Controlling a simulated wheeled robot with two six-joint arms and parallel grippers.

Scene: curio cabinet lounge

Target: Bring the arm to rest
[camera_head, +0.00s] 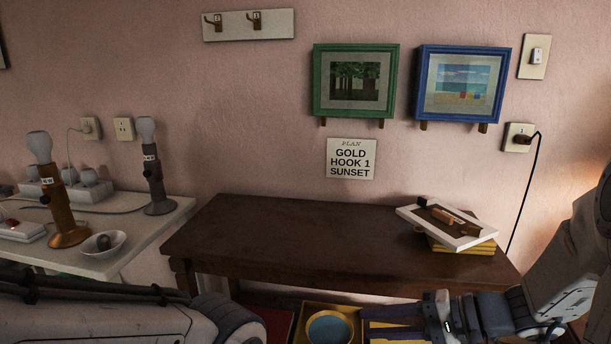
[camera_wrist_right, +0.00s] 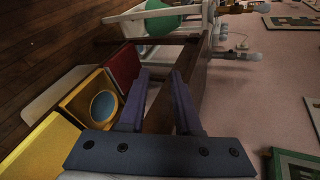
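My right gripper (camera_head: 372,322) is in front of the dark wooden table (camera_head: 330,233), low at its front edge, with its fingers pointing left in the head view. In the right wrist view the two dark fingers of the right gripper (camera_wrist_right: 160,78) stand apart with nothing between them. Below and beyond them are a yellow box with a blue round dish (camera_wrist_right: 103,106) and a red box (camera_wrist_right: 123,66). My left arm crosses the lower left of the head view; its gripper is not in view.
Two lamps (camera_head: 64,215) (camera_head: 154,180) stand on the white side table (camera_head: 160,222). Green (camera_head: 356,47) and blue (camera_head: 464,50) frames hang above. The table's middle is clear.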

